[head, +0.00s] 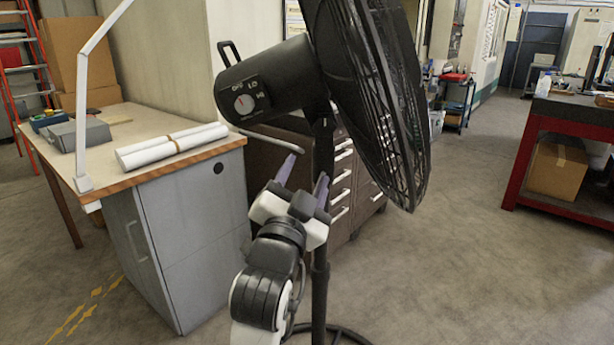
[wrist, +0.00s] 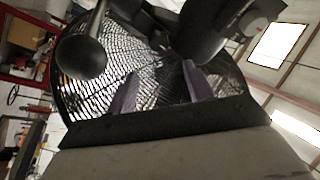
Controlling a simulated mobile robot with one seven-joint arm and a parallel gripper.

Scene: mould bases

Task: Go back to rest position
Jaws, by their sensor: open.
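My gripper (head: 304,180) is open and empty in the head view, its two purple-grey fingers pointing up and apart. It is in front of the stand of a black pedestal fan (head: 270,98), below the fan's motor housing and to the left of its grille. In the wrist view the fingers of my gripper (wrist: 160,88) show spread, with the fan's grille (wrist: 85,85) behind them. I cannot tell whether any part of my arm touches the fan's pole.
A desk (head: 165,150) with rolled paper (head: 172,145) and small boxes stands at left. Brown drawers (head: 345,190) stand behind the fan. A red-framed bench (head: 560,110) with a cardboard box (head: 556,170) under it is at right. The floor (head: 460,260) between is clear.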

